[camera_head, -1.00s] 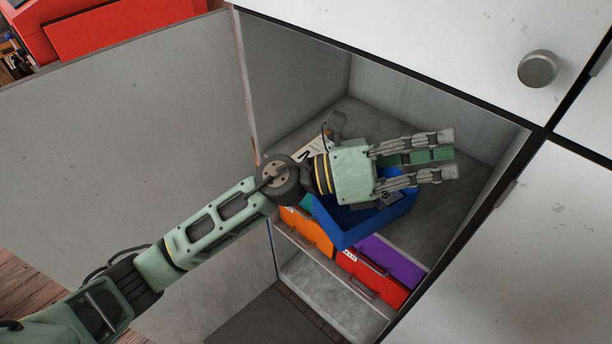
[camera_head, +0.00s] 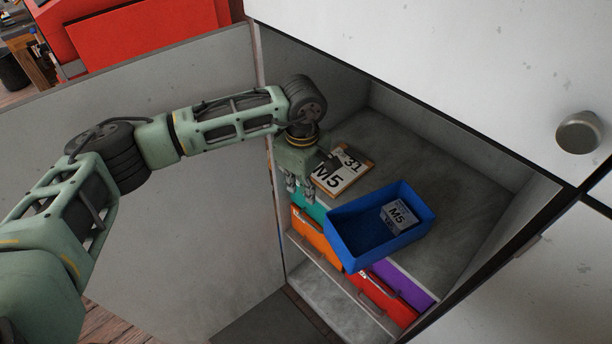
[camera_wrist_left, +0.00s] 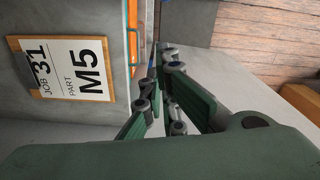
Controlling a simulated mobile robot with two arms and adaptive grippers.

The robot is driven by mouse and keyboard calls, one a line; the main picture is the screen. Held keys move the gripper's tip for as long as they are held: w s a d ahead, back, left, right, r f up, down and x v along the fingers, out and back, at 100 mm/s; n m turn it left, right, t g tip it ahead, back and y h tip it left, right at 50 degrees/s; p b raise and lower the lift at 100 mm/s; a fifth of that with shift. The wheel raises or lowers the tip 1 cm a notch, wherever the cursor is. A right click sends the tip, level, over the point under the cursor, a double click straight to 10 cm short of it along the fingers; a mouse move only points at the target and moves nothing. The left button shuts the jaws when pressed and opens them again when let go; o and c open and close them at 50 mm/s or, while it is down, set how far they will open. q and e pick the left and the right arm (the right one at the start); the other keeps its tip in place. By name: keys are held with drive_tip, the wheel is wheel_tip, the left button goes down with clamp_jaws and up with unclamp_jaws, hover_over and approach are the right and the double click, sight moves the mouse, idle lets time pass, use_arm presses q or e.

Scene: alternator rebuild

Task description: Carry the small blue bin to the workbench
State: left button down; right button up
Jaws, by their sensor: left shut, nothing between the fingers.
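The small blue bin (camera_head: 349,247) sits on the cabinet's upper shelf, its near corner at the shelf's front edge above the drawers. A grey box marked M5 (camera_head: 399,217) lies inside it. My left gripper (camera_head: 300,194) is shut and empty, pointing down at the left front of the shelf, to the left of the bin and apart from it. Its fingers (camera_wrist_left: 170,95) also show in the left wrist view, where I cannot make out the bin. My right gripper is not in view. The workbench cannot be made out for certain.
A clipboard reading 31 and M5 (camera_head: 342,171) lies on the shelf behind my gripper. Below are orange (camera_head: 318,236), red and purple (camera_head: 404,283) drawers. The open cabinet door (camera_head: 170,240) stands at the left. A red cabinet (camera_head: 140,40) is behind it.

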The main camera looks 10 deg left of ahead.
use_arm(q)
drive_tip(key=s+d+f+p, duration=0.1)
drive_tip(key=d+f+p, duration=0.2)
drive_tip(key=f+p, duration=0.1)
drive_tip(key=shift+s+d+f, duration=0.35)
drive_tip(key=shift+f, duration=0.25)
